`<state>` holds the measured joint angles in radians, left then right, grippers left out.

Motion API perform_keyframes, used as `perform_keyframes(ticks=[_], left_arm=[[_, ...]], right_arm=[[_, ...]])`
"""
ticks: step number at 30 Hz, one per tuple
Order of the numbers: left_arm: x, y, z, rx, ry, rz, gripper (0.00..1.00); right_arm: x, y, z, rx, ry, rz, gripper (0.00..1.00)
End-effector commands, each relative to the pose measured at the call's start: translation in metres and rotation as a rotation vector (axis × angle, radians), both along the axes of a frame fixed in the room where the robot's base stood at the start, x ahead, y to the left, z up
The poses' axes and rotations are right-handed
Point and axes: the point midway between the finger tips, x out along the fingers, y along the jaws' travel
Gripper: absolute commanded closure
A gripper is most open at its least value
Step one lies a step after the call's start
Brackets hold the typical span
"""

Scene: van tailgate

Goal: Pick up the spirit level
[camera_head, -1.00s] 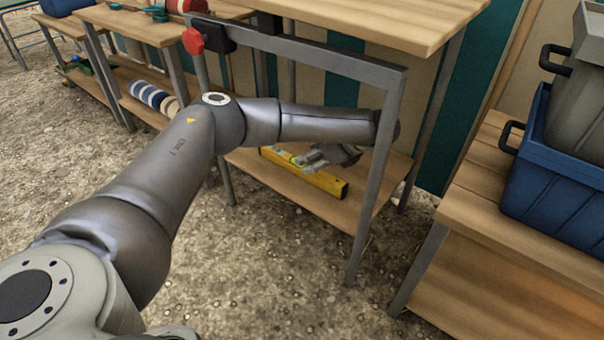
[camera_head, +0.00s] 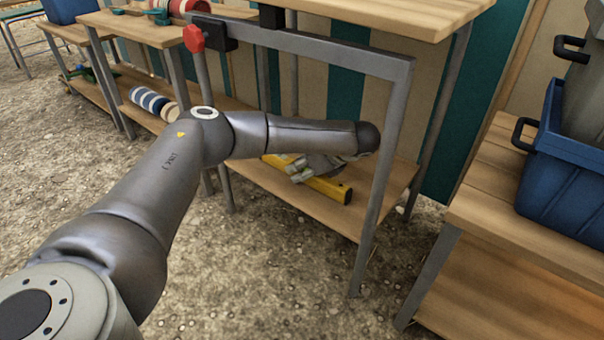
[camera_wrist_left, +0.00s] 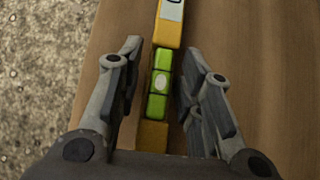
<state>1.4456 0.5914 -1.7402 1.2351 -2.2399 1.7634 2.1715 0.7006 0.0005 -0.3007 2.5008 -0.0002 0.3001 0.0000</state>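The yellow spirit level (camera_head: 331,189) lies on the lower shelf of the middle workbench in the head view, partly hidden by my left gripper. In the left wrist view the level (camera_wrist_left: 168,29) runs up the picture, with a bright green vial section near its middle. My left gripper (camera_head: 300,172) is right over the level. In the wrist view its two fingers (camera_wrist_left: 160,88) are open, one on each side of the green section, with a gap to the level on both sides. My right gripper is not in view.
The lower shelf (camera_head: 340,218) sits inside a grey metal bench frame (camera_head: 385,150) with a wooden top (camera_head: 400,15) above my arm. A bench with a blue crate (camera_head: 570,170) stands at the right. Striped rolls (camera_head: 150,101) lie on another shelf at the left.

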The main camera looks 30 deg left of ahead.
Motion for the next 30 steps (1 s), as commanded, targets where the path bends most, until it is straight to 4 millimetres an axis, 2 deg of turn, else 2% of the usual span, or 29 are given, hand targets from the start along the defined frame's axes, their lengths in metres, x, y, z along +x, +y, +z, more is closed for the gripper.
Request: perform_keyframes(ticks=[1, 6, 7, 20, 26, 30], left_arm=[[0.000, 0.000, 0.000, 0.000, 0.000, 0.000, 0.77], [0.000, 0.000, 0.000, 0.000, 0.001, -0.001, 0.99], [0.000, 0.000, 0.000, 0.000, 0.001, -0.001, 1.00], [0.000, 0.000, 0.007, 0.000, 0.000, 0.000, 1.00], [0.000, 0.000, 0.031, 0.000, -0.001, -0.001, 1.00], [0.000, 0.000, 0.056, 0.000, -0.002, -0.001, 1.00]], right_arm=[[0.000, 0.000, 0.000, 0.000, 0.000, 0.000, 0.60], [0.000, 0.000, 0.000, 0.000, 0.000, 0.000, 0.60], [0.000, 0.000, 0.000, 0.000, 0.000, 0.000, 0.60], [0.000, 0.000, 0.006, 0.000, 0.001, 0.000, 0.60], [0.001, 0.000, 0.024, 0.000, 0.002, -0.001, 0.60], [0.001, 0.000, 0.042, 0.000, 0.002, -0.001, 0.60]])
